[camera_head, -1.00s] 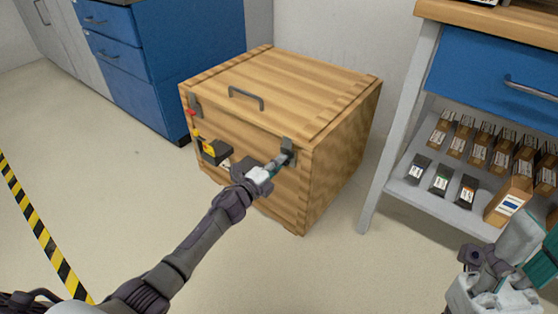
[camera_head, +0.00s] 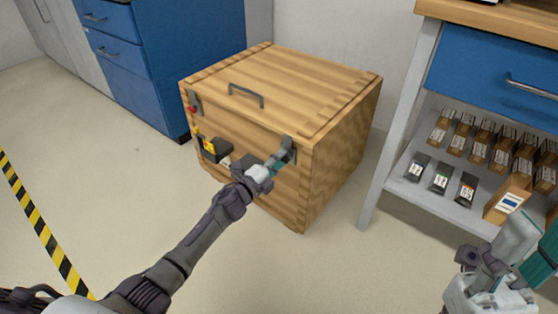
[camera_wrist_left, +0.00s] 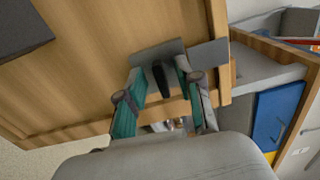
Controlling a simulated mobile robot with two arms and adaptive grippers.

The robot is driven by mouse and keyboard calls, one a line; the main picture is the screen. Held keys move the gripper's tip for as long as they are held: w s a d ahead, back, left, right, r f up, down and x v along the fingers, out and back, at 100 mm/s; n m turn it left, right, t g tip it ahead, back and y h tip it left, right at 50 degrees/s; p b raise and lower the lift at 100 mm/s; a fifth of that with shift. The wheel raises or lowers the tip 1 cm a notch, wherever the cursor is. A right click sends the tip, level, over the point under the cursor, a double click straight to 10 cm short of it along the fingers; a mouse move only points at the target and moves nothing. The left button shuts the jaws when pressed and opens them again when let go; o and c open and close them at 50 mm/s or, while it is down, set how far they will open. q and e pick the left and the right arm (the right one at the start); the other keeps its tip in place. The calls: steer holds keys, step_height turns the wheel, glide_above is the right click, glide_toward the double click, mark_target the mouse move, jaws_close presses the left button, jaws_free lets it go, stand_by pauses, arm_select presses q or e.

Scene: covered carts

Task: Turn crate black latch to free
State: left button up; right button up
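The wooden crate (camera_head: 335,150) stands on the floor, lid down. Its black latch (camera_head: 287,149) is at the front right corner, its grey upper plate tilted. My left gripper (camera_head: 278,165) is at this latch. In the left wrist view, the latch's black lever (camera_wrist_left: 160,78) lies between the two teal fingertips (camera_wrist_left: 160,72), below the grey plates (camera_wrist_left: 207,53). The fingers stand apart with slim gaps beside the lever; contact is unclear. A second latch (camera_head: 194,101) with a red part is at the crate's front left. My right gripper (camera_head: 472,258) is at the lower right, away from the crate; its opening is unclear.
A black box with yellow parts (camera_head: 216,150) is at the crate's front. A blue cabinet (camera_head: 190,50) stands behind left; a shelf (camera_head: 410,190) with small boxes stands right. Floor in front is open.

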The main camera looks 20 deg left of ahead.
arm_select(q)
steer(key=v, duration=1.2)
